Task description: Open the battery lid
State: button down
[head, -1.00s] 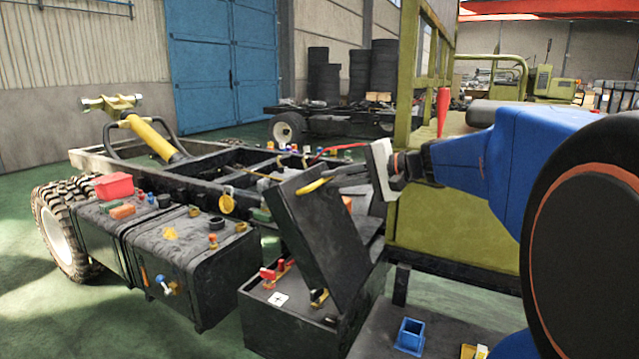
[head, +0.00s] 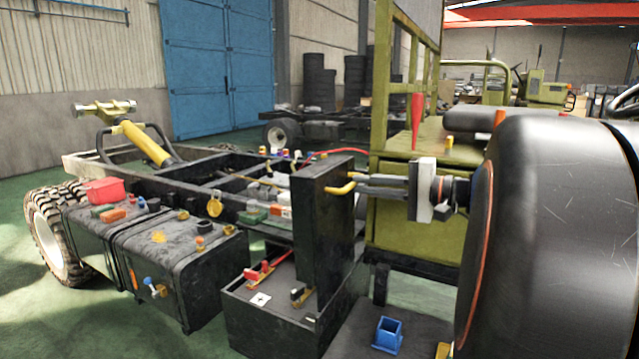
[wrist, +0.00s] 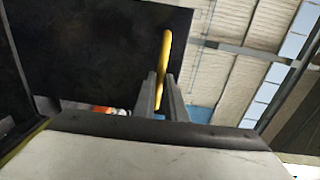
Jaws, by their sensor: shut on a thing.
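The black battery lid (head: 323,222) stands about upright on the right part of the black battery box (head: 270,312) in the head view. Red and dark terminals show on the box to the left of the lid. A yellow handle (head: 341,188) sits on the lid's upper right side. My gripper (head: 358,187) comes from the right and its jaws are shut on this handle. In the wrist view, the lid (wrist: 85,55) fills the upper left, and the yellow handle (wrist: 163,62) lies between the fingertips (wrist: 167,82).
A dark tank (head: 180,262) with small fittings stands left of the box. A blue open holder (head: 388,334) sits on a dark surface at the lower right. The olive cab (head: 415,215) stands close behind my gripper. Green floor is open at the lower left.

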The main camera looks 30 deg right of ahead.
jog(key=shift+s+d+f, duration=0.15)
jog(key=shift+s+f, duration=0.2)
jog(key=shift+f, duration=0.25)
jog(key=c, duration=1.8)
grip_release()
jog(key=shift+w, duration=0.1)
jog(key=shift+r, duration=0.15)
jog(key=shift+v, duration=8.65)
jog(key=shift+r, duration=0.15)
